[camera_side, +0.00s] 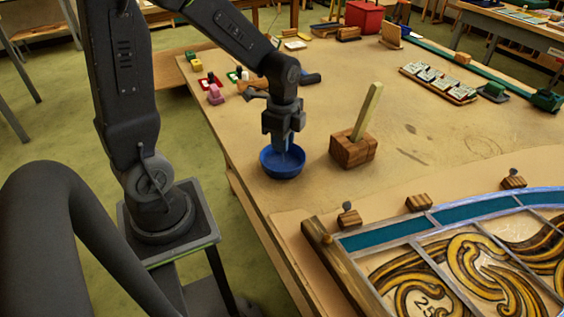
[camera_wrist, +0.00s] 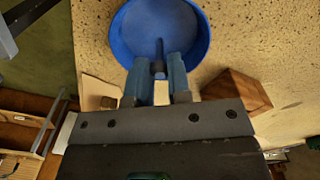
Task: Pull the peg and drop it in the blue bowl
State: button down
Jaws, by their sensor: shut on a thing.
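The blue bowl (camera_side: 282,163) stands on the bench near its left edge. It fills the top middle of the wrist view (camera_wrist: 192,20). My gripper (camera_side: 286,150) points straight down over the bowl, with its fingertips at or just inside the rim. In the wrist view my gripper (camera_wrist: 158,72) is shut on a small dark grey peg (camera_wrist: 158,58), with the bowl behind it. The peg's thin end points towards the inside of the bowl. I cannot tell whether the peg touches the bowl. In the side view the peg is too small to make out.
A wooden block (camera_side: 353,150) with a tilted pale stick (camera_side: 368,110) stands right of the bowl. The leaded panel (camera_side: 470,250), with nailed small blocks (camera_side: 349,214), lies at the front right. A hammer and small coloured items lie behind my gripper. The bench centre is clear.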

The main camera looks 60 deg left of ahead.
jog(key=shift+f, duration=0.55)
dwell(0.4)
jog(key=c, duration=1)
grip_release()
notch_tip(320, 180, up, 14)
jog(key=s+d+n+t, duration=0.2)
jog(key=s+n, duration=0.1)
jog(key=s+d+n+t, duration=0.1)
jog(key=s+d+n, duration=0.2)
jog(key=n, duration=0.1)
jog(key=s+d+r+n+t, duration=0.1)
jog(key=s+d+n+t, duration=0.1)
jog(key=s+d+n, duration=0.1)
jog(key=shift+s+d+n+t, duration=0.15)
jog(key=shift+d+n+t, duration=0.15)
jog(key=shift+n, duration=0.2)
